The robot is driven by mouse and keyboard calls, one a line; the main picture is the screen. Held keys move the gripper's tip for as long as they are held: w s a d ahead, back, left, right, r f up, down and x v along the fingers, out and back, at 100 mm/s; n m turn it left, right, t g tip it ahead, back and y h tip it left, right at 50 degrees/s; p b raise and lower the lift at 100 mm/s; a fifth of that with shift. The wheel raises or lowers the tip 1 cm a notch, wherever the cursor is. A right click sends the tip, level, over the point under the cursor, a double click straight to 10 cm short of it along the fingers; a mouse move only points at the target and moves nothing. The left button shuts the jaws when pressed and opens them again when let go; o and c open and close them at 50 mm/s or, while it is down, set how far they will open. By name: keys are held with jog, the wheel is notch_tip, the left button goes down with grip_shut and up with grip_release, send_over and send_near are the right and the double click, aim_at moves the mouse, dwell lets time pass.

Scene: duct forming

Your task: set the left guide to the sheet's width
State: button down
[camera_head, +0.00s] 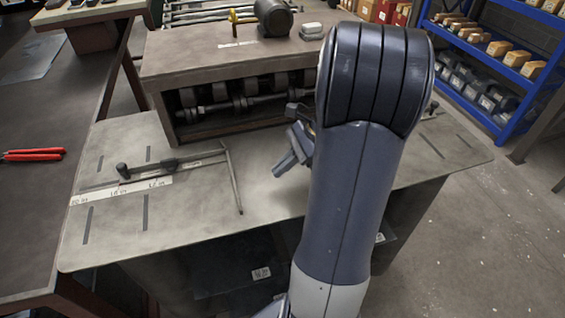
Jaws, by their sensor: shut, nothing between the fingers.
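The left guide lies on the left of the metal table (270,200). Its long thin bar (233,180) runs toward the front edge, joined to a rod with a dark clamp block (169,164). A dark knob (122,169) stands near the rod's left end. A pale printed scale (125,189) lies beside the rod. My gripper (284,163) is shut and empty, to the right of the guide bar and apart from it. My arm hides much of the table's right side. No sheet shows on the visible tabletop.
A forming machine with rollers (240,105) stands behind the table. A yellow-handled tool (237,18) and a dark cylinder (273,17) sit on top. Red-handled pliers (34,155) lie on the left bench. A blue shelf (495,60) stands at right.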

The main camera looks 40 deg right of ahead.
aim_at(238, 194)
jog(key=x, duration=0.6)
jog(key=a, duration=0.1)
jog(key=w+a, duration=0.1)
jog(key=a, duration=0.1)
jog(key=shift+a, duration=0.1)
jog(key=shift+w+a, duration=0.15)
jog(key=shift+a, duration=0.2)
jog(key=shift+w+a+r+p, duration=0.1)
jog(key=shift+a+p, duration=0.35)
jog(key=shift+p, duration=0.2)
jog(key=shift+w+a, duration=0.1)
